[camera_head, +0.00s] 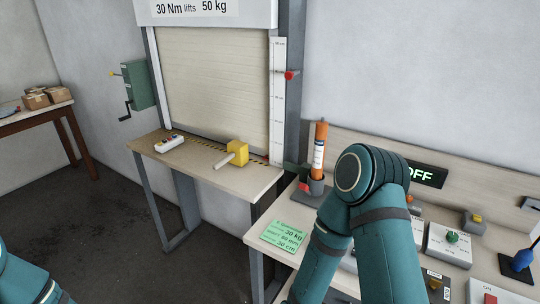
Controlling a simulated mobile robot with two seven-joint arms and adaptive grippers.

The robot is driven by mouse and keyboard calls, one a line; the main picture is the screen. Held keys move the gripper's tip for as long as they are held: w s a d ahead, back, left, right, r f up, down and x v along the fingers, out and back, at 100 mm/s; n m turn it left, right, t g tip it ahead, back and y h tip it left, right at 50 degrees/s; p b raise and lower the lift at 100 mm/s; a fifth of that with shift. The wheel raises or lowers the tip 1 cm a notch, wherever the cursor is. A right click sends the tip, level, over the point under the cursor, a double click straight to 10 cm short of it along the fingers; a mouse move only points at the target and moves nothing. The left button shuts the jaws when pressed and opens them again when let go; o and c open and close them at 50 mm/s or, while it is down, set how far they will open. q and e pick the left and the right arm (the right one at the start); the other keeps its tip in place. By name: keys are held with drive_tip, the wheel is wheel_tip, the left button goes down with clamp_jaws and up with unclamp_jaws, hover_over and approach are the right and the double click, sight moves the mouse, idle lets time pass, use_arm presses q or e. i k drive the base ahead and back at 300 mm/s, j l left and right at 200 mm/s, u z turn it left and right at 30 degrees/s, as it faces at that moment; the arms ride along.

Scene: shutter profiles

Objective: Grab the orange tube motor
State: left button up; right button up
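The orange tube motor (320,150) stands upright in a dark grey holder (316,185) on the right workbench. It has an orange body with a white label around its middle. My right arm comes up from the bottom and bends just right of the tube motor; its gripper is out of view. A piece of my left arm shows at the lower left corner, and its gripper is also out of view.
A shutter bench (190,165) carries a yellow block (238,152) with a roller and a white button box (169,143).

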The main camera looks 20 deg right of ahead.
sight(322, 126)
drive_tip(key=i+j+u, duration=0.5)
drive_tip(key=u, duration=0.2)
drive_tip(key=i+j+u, duration=0.1)
drive_tip(key=i+u, duration=0.25)
drive_tip(key=i+z, duration=0.25)
drive_tip(key=z, duration=0.15)
drive_tip(key=i+j+z, duration=0.1)
drive_tip(key=i+z, duration=0.15)
drive_tip(key=z, duration=0.15)
drive_tip(key=i+j+z, duration=0.15)
drive_tip(key=z, duration=0.25)
drive_tip(key=i+z, duration=0.1)
drive_tip(key=z, duration=0.4)
drive_tip(key=i+j+z, duration=0.15)
drive_tip(key=z, duration=0.3)
drive_tip(key=j+z, duration=0.1)
drive_tip(key=z, duration=0.4)
drive_tip(key=i+j+z, duration=0.15)
drive_tip(key=z, duration=0.35)
drive_tip(key=j+z, duration=0.2)
drive_tip(key=z, duration=0.25)
drive_tip(key=j+z, duration=0.2)
drive_tip(key=z, duration=0.3)
